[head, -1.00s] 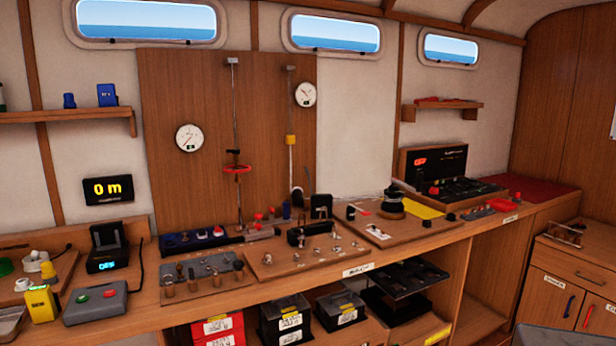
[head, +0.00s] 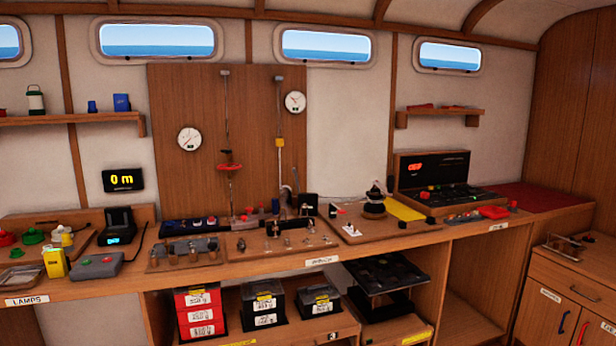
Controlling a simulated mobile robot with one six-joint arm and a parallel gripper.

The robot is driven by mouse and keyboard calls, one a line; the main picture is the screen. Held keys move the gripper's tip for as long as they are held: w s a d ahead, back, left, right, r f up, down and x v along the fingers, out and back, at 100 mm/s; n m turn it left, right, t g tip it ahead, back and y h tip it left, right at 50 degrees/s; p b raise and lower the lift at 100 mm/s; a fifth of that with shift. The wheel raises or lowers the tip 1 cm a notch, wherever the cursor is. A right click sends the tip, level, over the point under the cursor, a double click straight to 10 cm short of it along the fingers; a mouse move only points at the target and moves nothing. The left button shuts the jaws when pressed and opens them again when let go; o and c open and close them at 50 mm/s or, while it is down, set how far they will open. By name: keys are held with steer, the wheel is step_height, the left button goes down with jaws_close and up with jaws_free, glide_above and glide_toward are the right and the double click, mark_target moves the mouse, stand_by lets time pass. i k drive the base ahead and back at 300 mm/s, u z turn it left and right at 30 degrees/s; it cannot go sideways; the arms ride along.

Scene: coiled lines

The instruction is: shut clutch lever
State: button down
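A small wooden board (head: 392,232) on the workbench bears a dark drum-like reel (head: 373,204) with a black top. A small red-tipped lever (head: 338,211) shows at the left of this board. It is too small to tell whether this is the clutch lever, or whether it stands open or shut. Other small knobs and handles stand on the wooden panel (head: 262,252) to its left, and none can be read as the clutch lever for certain. My gripper is not in view.
The workbench (head: 270,272) runs along the wall, with a tall wooden backboard (head: 187,95) holding gauges and wires. A black open case (head: 432,168) and a yellow sheet (head: 404,210) lie to the right. Drawer boxes (head: 201,312) stand below. A cabinet (head: 570,290) is at far right.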

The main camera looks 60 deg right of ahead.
mark_target(294, 169)
steer(key=k, duration=1.3)
steer(key=z, duration=0.6)
steer(key=i, duration=1)
